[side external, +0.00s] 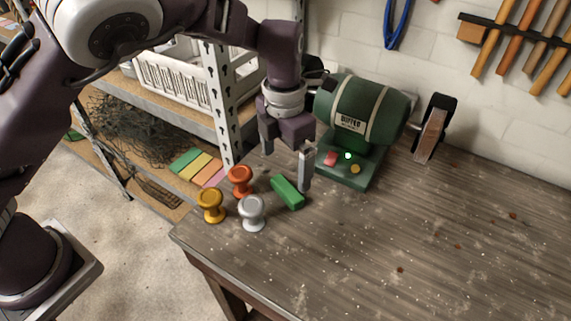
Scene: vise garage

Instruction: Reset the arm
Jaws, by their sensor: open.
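My gripper (286,165) hangs pointing down near the left end of the workbench (400,255). Its two fingers are spread apart with nothing between them. A green block (287,192) lies on the bench below and close to the right finger; I cannot tell whether they touch. My arm reaches in from the upper left.
Orange (240,180), yellow (210,205) and silver (252,212) spool-shaped pieces stand left of the block. A green buffer machine (362,115) stands close behind my gripper. A metal shelf (225,85) is at the left. The bench's right side is mostly clear.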

